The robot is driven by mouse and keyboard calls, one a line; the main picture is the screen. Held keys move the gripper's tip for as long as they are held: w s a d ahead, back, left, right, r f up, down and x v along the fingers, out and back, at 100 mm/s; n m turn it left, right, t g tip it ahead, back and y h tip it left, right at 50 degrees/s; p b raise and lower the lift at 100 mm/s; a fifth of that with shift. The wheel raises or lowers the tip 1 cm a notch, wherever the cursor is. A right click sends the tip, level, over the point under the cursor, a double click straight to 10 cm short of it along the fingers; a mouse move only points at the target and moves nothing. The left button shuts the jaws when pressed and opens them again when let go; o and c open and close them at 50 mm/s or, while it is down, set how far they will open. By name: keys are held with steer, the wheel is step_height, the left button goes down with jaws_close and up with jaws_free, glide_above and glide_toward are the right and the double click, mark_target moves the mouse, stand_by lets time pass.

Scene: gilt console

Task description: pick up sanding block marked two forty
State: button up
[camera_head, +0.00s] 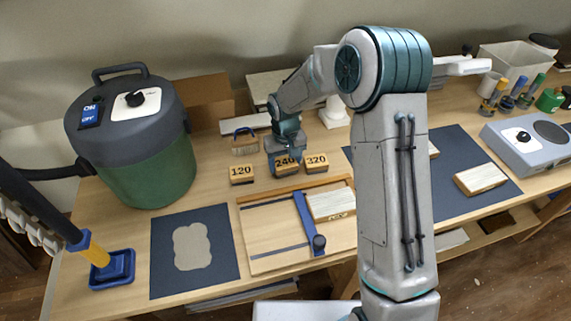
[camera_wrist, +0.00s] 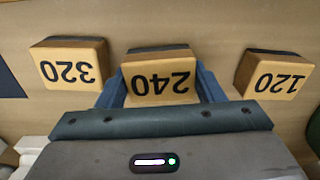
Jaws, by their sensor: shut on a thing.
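The sanding block marked 240 (camera_head: 285,161) is a small wooden block with a dark layer, in the middle of a row on the bench in the head view. In the wrist view the 240 block (camera_wrist: 160,82) shows its number upside down between the two blue fingers. My gripper (camera_head: 284,165) is shut on it, one finger on each side; in the wrist view my gripper (camera_wrist: 160,90) spans the block's width. I cannot tell whether the block touches the bench.
The 120 block (camera_head: 241,175) stands left and the 320 block (camera_head: 316,163) close right. A wooden fixture with a blue bar (camera_head: 305,220) lies in front. A green vacuum (camera_head: 145,150) stands at left. A dark mat (camera_head: 222,228) lies front left.

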mark_target(288, 162)
steer(key=r, duration=0.2)
steer(key=d+r, duration=0.1)
steer(key=r, duration=0.1)
steer(key=shift+s+b, duration=0.1)
steer(key=shift+b, duration=0.3)
steer(key=s+d+r+b, duration=0.1)
steer(key=s+d+r, duration=0.3)
steer(key=d, duration=0.5)
step_height(288, 162, up, 2)
steer(key=shift+s+d+r, duration=0.15)
steer(key=shift+s+d, duration=0.15)
steer(key=shift+s, duration=0.1)
steer(key=o, duration=0.4)
steer(key=c, duration=0.3)
